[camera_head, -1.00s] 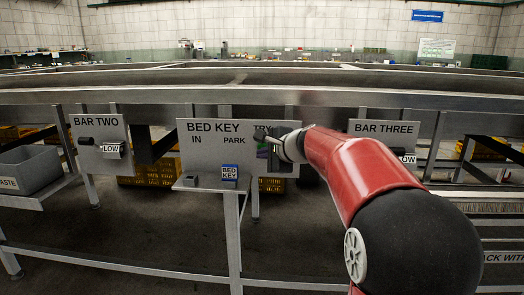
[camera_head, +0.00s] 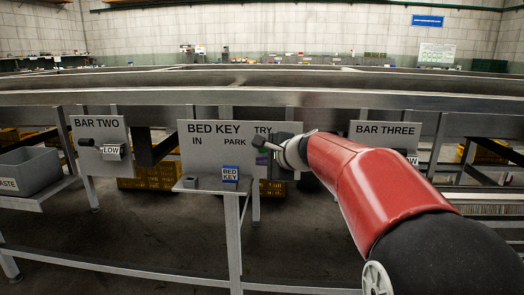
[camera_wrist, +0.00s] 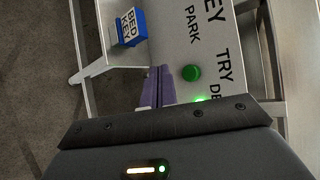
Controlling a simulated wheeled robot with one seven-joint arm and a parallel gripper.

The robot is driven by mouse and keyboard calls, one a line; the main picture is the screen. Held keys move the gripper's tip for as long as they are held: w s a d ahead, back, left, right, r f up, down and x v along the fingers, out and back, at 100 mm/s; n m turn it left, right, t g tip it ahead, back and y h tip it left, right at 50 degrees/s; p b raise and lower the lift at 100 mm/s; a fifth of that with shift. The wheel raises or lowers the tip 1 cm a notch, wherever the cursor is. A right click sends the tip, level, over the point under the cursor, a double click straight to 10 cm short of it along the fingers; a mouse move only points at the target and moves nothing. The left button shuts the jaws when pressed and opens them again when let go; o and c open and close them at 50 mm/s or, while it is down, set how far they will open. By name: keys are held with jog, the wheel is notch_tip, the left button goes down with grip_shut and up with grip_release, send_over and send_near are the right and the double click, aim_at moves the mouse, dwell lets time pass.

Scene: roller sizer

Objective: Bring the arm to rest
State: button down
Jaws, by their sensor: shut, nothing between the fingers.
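My gripper (camera_head: 270,147) is at the end of my red arm, in front of the right part of the bed key panel (camera_head: 214,154). In the wrist view its purple fingers (camera_wrist: 157,87) are together with nothing between them. They are beside a green round button (camera_wrist: 191,73) under the word TRY; I cannot tell whether they touch the panel. A green light glows near the gripper body.
The bar two panel (camera_head: 101,144) with a black handle is at the left, and the bar three panel (camera_head: 386,137) is behind my arm at the right. A grey waste bin (camera_head: 28,172) is far left. A metal rail (camera_head: 150,273) crosses low in front.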

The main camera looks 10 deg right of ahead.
jog(key=s+a+f+n+g, duration=0.2)
jog(key=s+f+n, duration=0.15)
jog(key=s, duration=0.55)
jog(key=s+a+f+n+g, duration=0.1)
jog(key=s+a+f+n, duration=0.1)
jog(key=s+n, duration=0.5)
jog(key=s+d+f+n+g+h, duration=0.1)
jog(key=s+d+f+n+h, duration=0.1)
jog(key=s+f, duration=0.3)
jog(key=s+d+f+n+g+h, duration=0.1)
jog(key=s+f+n, duration=0.3)
jog(key=s, duration=1)
jog(key=shift+s+d+f+n+g+h, duration=0.35)
jog(key=shift+f+g+h, duration=0.4)
jog(key=shift+h, duration=0.15)
